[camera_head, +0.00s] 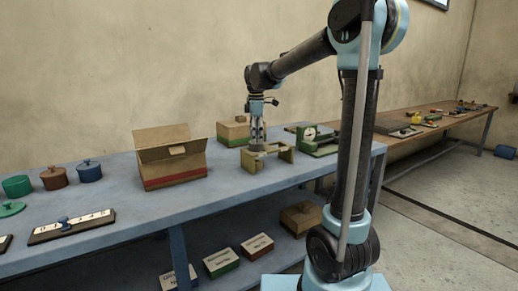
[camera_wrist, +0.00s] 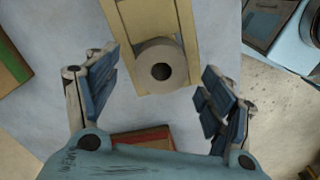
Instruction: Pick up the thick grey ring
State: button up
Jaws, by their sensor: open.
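The thick grey ring (camera_wrist: 160,89) shows in the wrist view as a round, pale grey roll with a dark round hole facing the camera. It is at or in the end of a yellowish wooden frame (camera_wrist: 142,15); whether it rests on the frame cannot be told. My gripper (camera_wrist: 160,95) is open, with one blue-padded finger on each side of the ring and apart from it. In the head view, my gripper (camera_head: 257,143) points down over the wooden frame (camera_head: 279,157) on the blue table. I cannot make out the ring there.
An open cardboard box (camera_head: 170,163) stands left of the frame and a smaller box (camera_head: 233,131) behind it. Lidded pots and a number counter (camera_head: 72,226) are farther left. Bare table lies in front of the frame.

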jog(key=shift+a+f, duration=0.15)
jog(key=shift+f, duration=1.45)
jog(key=c, duration=1.3)
jog(key=shift+r, duration=0.1)
